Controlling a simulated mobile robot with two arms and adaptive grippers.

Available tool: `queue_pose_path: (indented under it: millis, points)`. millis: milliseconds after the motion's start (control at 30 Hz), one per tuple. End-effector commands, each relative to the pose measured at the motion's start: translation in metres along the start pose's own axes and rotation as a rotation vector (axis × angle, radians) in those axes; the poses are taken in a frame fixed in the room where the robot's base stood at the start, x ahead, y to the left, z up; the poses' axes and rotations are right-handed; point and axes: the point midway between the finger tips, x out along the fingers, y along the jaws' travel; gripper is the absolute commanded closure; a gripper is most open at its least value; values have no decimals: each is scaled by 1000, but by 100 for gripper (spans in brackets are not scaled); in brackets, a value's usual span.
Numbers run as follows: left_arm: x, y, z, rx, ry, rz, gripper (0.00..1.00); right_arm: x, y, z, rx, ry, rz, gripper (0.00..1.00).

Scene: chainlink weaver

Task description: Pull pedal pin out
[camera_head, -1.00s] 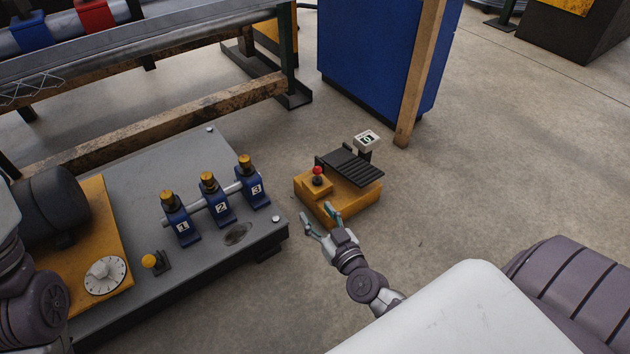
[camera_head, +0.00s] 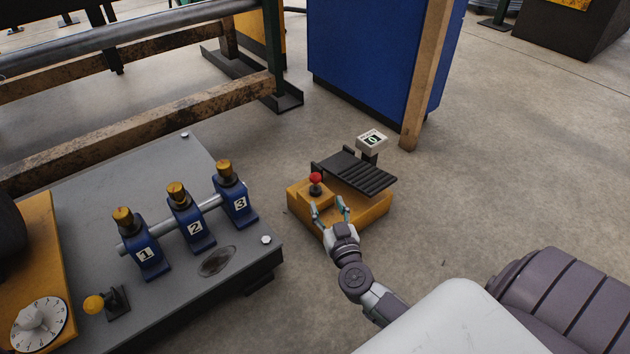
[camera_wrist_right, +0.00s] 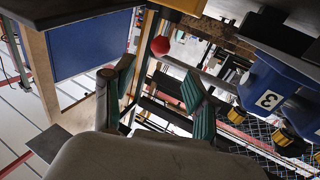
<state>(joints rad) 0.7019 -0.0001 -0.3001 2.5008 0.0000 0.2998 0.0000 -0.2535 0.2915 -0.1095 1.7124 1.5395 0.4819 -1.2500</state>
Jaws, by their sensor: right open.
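The pedal pin, with a red ball knob (camera_head: 315,177), stands upright on the yellow pedal base (camera_head: 367,211). A black ribbed pedal plate (camera_head: 358,172) lies beside it on the same base. My right gripper (camera_head: 328,206) is open and empty at the near side of the base, a little short of the knob. In the right wrist view the red knob (camera_wrist_right: 160,46) shows beyond the gap between the two teal-padded fingers (camera_wrist_right: 158,88), apart from both. The pin's lower shaft is hard to make out there. My left gripper is not in view.
A grey machine bed (camera_head: 170,165) with three numbered blue blocks (camera_head: 190,222), a yellow knob (camera_head: 94,304) and a white dial (camera_head: 40,325) lies to the left. A small counter (camera_head: 371,141) showing 0 stands behind the pedal. A blue cabinet (camera_head: 370,60) stands behind. Floor to the right is clear.

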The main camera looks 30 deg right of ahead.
Motion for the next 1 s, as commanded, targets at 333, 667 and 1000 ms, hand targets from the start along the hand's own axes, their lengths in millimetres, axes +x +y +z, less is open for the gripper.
queue_pose_path:
  millis: [333,667,1000]
  points:
    - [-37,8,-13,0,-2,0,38,76,0,4,0,4,0,42]
    - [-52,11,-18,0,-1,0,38,111,0,2,0,0,-1,42]
    - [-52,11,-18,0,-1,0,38,113,0,0,-1,0,0,47]
